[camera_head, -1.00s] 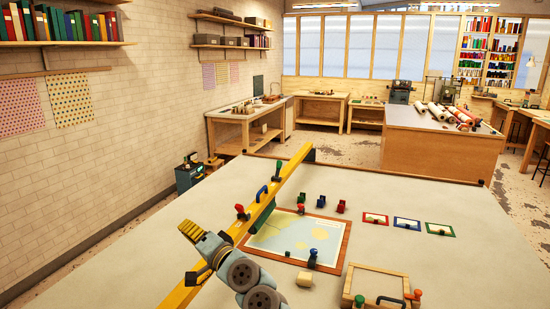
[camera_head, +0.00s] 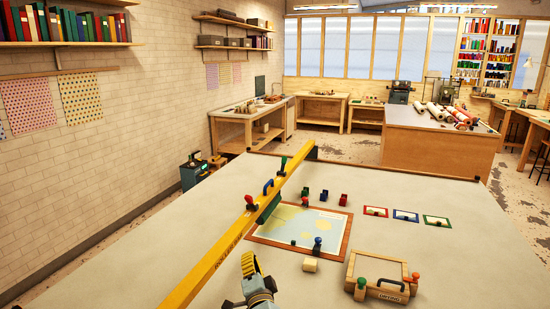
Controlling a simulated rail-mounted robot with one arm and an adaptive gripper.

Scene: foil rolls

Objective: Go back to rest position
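My gripper (camera_head: 252,264) is at the bottom centre, low in the picture. One yellow ridged finger shows, and the other finger is hidden or cut off, so I cannot tell if it is open or shut. The yellow bar (camera_head: 228,248) runs diagonally across the table to the left of my gripper. It carries a blue handle (camera_head: 268,187), a red knob (camera_head: 249,201) and a green knob (camera_head: 283,166). A wood-framed sheet (camera_head: 262,239) lies to the right of the bar, beyond my gripper.
The pale table (camera_head: 140,240) is clear at left. Red, blue and green framed plates (camera_head: 406,216) lie at right.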

